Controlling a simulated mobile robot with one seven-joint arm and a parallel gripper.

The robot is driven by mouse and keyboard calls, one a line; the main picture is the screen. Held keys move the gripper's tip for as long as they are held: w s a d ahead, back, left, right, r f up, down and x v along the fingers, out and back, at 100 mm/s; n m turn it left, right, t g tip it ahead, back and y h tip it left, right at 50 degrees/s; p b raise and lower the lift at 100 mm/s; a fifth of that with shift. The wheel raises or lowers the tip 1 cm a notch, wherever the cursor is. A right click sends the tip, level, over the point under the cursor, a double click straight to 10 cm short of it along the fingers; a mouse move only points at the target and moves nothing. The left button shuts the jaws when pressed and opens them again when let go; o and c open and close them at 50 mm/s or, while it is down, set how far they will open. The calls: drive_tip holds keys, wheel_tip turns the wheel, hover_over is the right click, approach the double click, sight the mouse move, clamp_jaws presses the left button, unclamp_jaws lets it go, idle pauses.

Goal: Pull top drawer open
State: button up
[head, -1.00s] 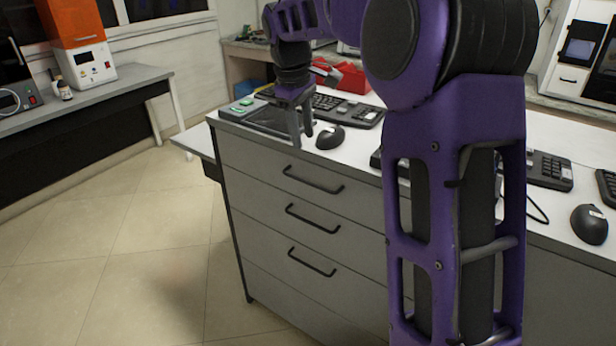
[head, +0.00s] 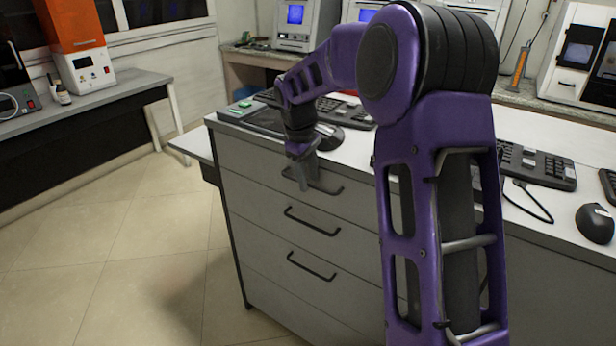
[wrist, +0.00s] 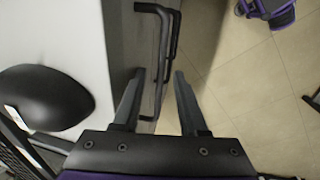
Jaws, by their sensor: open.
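The grey drawer cabinet (head: 270,260) has three drawer fronts with black bar handles, and all look shut. The top drawer (head: 245,165) carries the top handle (head: 330,190), partly hidden behind my gripper (head: 302,181). My gripper points down at the left part of that handle. In the wrist view, my gripper (wrist: 159,74) is open, with one finger on each side of the black handle bar (wrist: 161,60). Whether a finger touches the bar cannot be told. The middle handle (head: 312,222) and bottom handle (head: 311,267) are free below.
On the white countertop are a black mouse (head: 328,136), which is also large at left in the wrist view (wrist: 45,97), and a keyboard (head: 345,110). The tiled floor (head: 130,250) left of the cabinet is clear. A side bench (head: 90,105) stands at far left.

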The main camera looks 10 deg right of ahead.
clamp_jaws()
idle(1.3)
